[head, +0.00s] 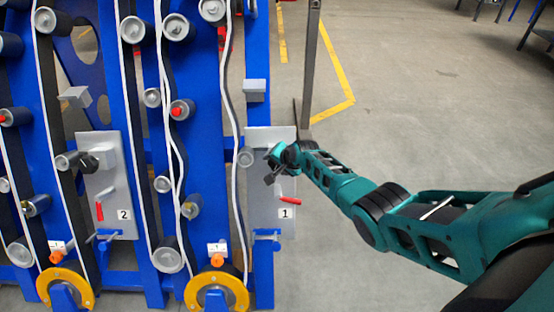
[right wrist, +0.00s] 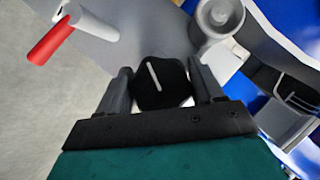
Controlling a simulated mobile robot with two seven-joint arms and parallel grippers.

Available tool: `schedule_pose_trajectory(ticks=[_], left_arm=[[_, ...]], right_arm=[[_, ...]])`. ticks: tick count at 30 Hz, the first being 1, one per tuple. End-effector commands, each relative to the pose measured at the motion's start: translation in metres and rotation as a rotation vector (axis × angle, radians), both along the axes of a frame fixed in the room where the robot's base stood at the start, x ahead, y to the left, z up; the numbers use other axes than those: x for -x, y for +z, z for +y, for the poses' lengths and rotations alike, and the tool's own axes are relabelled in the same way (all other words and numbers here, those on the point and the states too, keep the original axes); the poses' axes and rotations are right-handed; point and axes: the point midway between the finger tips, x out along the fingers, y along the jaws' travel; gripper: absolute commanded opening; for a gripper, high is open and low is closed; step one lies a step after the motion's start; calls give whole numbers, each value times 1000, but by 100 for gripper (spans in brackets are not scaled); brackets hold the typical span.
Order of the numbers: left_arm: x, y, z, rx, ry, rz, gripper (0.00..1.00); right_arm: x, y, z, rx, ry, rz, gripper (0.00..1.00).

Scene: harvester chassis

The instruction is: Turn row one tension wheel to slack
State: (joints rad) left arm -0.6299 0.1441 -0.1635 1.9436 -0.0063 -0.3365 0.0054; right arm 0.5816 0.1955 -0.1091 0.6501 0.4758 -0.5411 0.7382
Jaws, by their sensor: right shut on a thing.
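The row one tension wheel (right wrist: 163,76) is a black knob with a white pointer line. In the right wrist view it sits between the two fingers of my right gripper (right wrist: 161,90), which is shut on it. In the head view my right gripper (head: 274,166) is at the grey plate (head: 262,214) labelled 1, and it hides most of the wheel. The pointer line runs slantwise in the wrist view; no scale marks around it can be read. My left gripper is not in view.
A red-handled lever (head: 288,200) is just below my right gripper; it also shows in the wrist view (right wrist: 50,44). A grey roller (head: 246,157) is close on the left. Plate 2 (head: 108,185) has a similar knob and lever.

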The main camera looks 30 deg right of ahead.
Motion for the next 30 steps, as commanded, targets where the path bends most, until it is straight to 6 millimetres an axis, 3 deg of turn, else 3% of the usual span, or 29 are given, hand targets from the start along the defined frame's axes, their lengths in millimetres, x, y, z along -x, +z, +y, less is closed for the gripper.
schedule_pose_trajectory(ticks=[9,27,28,30], left_arm=[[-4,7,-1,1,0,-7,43],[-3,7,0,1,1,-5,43],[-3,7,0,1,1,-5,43],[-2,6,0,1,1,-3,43]], right_arm=[[1,-1,0,110,71,55,36],[1,-2,-1,138,89,68,36],[1,-2,-1,137,88,68,69],[1,-1,-1,136,88,67,76]])
